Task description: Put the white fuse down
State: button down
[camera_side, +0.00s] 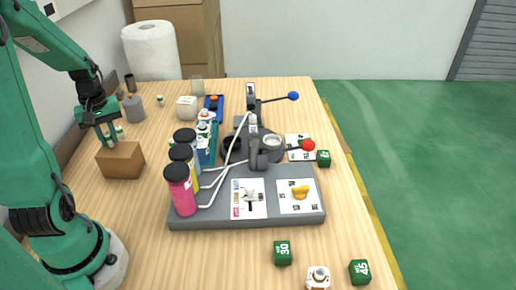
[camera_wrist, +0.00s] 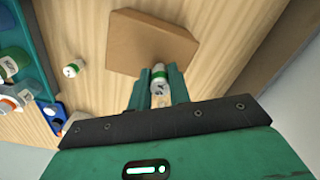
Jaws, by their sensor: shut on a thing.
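The white fuse (camera_wrist: 160,78), a small white cylinder with a green band, is between the two green fingers of my gripper (camera_wrist: 159,90) in the wrist view. My gripper is shut on it. In the side view my gripper (camera_side: 110,136) is at the left, pointing down at the brown block (camera_side: 121,161). The fuse shows there only as a small white and green bit (camera_side: 119,131) by the fingers. The block also shows in the wrist view (camera_wrist: 140,42), just beyond the fuse. I cannot tell whether the fuse touches it.
A similar small white and green piece (camera_side: 160,100) stands apart on the table. A paper towel roll (camera_side: 151,52) and a grey jar (camera_side: 133,108) are behind my gripper. A grey base (camera_side: 200,218) with bottles and a machine fills the middle. Bare wood lies front left.

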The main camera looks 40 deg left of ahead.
aim_at(107, 134)
jog(key=shift+f, duration=0.15)
jog(key=c, duration=1.3)
grip_release()
notch_tip(107, 134, up, 12)
jog(key=shift+r, duration=0.2)
jog(key=d+r+m+t, duration=0.1)
jog(key=d+m+t, duration=0.1)
jog(key=d+m, duration=0.5)
jog(key=w+d+r+m+t, duration=0.1)
jog(key=d+m, duration=0.6)
jog(key=d, duration=1.1)
jog(key=shift+d+r+t, duration=0.15)
jog(key=shift+r+t, duration=0.4)
jog(key=shift+t, duration=0.75)
